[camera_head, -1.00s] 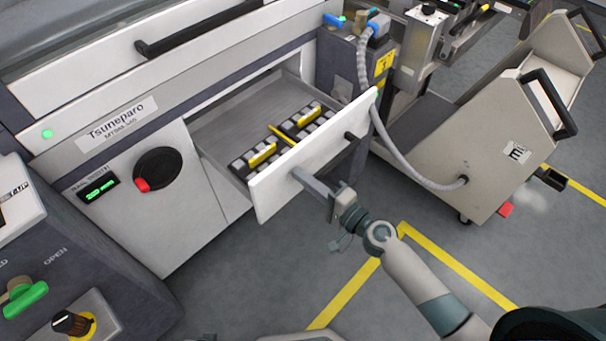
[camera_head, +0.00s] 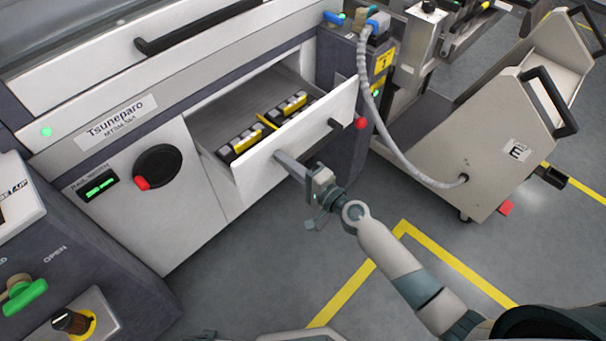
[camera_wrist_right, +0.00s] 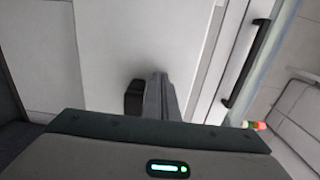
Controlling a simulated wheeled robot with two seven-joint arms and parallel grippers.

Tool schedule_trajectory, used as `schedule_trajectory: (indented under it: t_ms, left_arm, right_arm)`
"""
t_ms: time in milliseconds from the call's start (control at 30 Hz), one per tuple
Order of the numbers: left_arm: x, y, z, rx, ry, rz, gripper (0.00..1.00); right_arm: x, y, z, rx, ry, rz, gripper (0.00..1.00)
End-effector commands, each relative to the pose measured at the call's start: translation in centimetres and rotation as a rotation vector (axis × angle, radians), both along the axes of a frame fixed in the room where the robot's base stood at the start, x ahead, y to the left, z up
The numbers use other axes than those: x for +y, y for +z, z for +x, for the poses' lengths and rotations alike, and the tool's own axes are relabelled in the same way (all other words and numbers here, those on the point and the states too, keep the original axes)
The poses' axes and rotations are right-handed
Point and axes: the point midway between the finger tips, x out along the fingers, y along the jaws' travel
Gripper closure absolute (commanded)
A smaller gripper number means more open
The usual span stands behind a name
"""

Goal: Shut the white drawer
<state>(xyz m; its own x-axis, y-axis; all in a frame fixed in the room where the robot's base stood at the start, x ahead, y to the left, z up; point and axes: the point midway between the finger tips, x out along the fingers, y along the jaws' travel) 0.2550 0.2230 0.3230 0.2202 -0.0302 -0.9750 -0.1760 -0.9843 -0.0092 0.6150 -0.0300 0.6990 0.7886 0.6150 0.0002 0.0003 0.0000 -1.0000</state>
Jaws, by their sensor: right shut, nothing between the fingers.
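The white drawer (camera_head: 262,165) is partly open in the front of the machine, with dark and yellow parts (camera_head: 265,122) lying inside.
A grey hose (camera_head: 378,125) hangs right of the drawer, near a red knob (camera_head: 361,124). A beige trolley (camera_head: 490,140) stands to the right. A control panel with a green knob (camera_head: 25,295) is at the lower left. The floor before the drawer is clear.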

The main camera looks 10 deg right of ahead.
Motion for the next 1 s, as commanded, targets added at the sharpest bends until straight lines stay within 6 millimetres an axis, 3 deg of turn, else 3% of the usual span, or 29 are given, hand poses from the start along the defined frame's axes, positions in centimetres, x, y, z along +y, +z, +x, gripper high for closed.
schedule_trajectory:
  t_ms: [300,700,1000]
  left_arm:
    - [-0.5,3.3,0.9,-0.013,0.0,-0.003,0.0]
    - [-0.8,9.6,1.5,-0.025,-0.001,-0.002,0.0]
    - [-0.7,15.2,0.6,-0.033,0.003,0.001,0.0]
  right_arm:
    - [4.9,-0.1,6.1,-0.002,0.001,0.003,1.0]
    - [9.0,-0.2,11.5,-0.001,0.0,0.002,1.0]
    - [11.4,-0.2,14.6,-0.001,0.0,0.002,1.0]
